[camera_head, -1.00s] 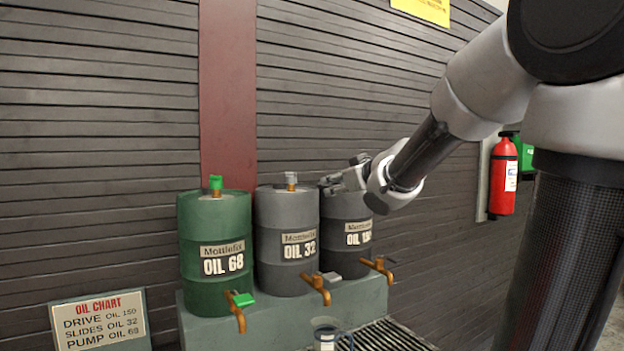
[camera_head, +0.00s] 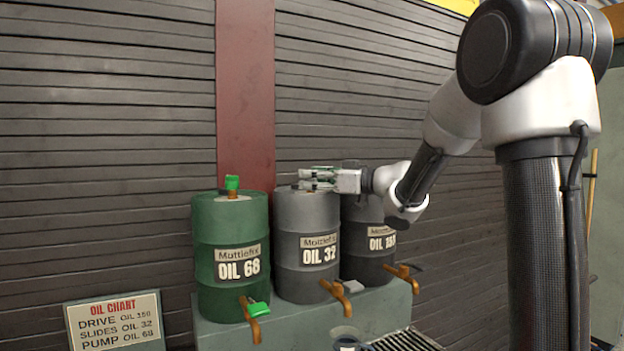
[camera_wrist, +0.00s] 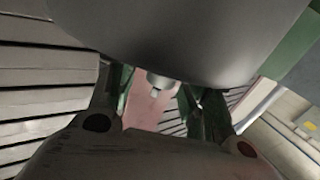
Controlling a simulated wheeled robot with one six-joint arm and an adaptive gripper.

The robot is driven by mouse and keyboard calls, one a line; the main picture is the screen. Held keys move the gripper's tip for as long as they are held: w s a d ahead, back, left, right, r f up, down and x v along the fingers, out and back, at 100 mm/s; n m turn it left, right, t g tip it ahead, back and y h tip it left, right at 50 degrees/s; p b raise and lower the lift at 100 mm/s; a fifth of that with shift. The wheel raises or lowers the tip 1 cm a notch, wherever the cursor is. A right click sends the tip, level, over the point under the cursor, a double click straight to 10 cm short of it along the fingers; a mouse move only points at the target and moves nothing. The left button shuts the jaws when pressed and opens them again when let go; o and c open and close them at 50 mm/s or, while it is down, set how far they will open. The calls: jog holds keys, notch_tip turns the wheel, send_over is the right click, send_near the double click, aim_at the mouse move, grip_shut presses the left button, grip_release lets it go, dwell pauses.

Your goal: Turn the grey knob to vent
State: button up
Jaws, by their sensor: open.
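The grey drum marked OIL 32 (camera_head: 305,225) stands in the middle of three drums. In the wrist view, which looks upside down, the grey knob (camera_wrist: 159,84) juts from the drum's edge and appears between my two spread fingers (camera_wrist: 160,100). My gripper is open and level with the drum top, reaching in from the right. I cannot tell whether a finger touches the knob.
The green OIL 68 drum (camera_head: 225,290) with its green top knob (camera_head: 232,184) stands left; the dark OIL 150 drum (camera_head: 362,262) stands right. Brass taps stick out in front. A jug (camera_head: 346,338) sits below, by a grate (camera_head: 405,341). An oil chart (camera_head: 115,322) stands at lower left.

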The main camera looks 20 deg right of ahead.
jog(key=shift+w+a, duration=0.3)
jog(key=shift+a, duration=0.05)
jog(key=c, duration=1)
